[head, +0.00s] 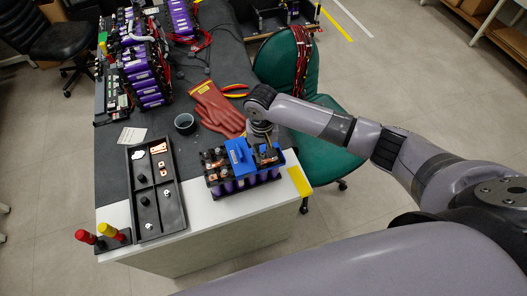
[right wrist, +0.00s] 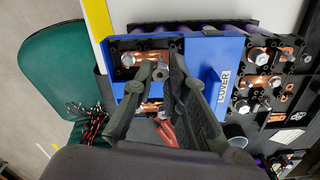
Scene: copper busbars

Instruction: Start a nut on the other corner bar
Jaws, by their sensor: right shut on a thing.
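The battery module (head: 243,183) stands at the table's front right, with a blue cover (head: 236,154) over its middle. In the right wrist view the cover (right wrist: 206,75) lies between two groups of copper bars. A copper corner bar (right wrist: 139,59) with a bolt on its left side lies beyond my fingertips. My right gripper (head: 265,147) is over the module's right end. In the right wrist view its fingers (right wrist: 162,73) are closed around a small grey nut (right wrist: 161,74), close above the bar. Whether the nut touches a stud cannot be told. My left gripper is not in view.
A dark compartment tray (head: 150,233) with small parts stands left of the module. Red and yellow handled tools (head: 108,230) stand at the front left. Red gloves (head: 216,108) and a dark cup (head: 185,123) lie behind. A green chair (head: 325,140) is beside the table.

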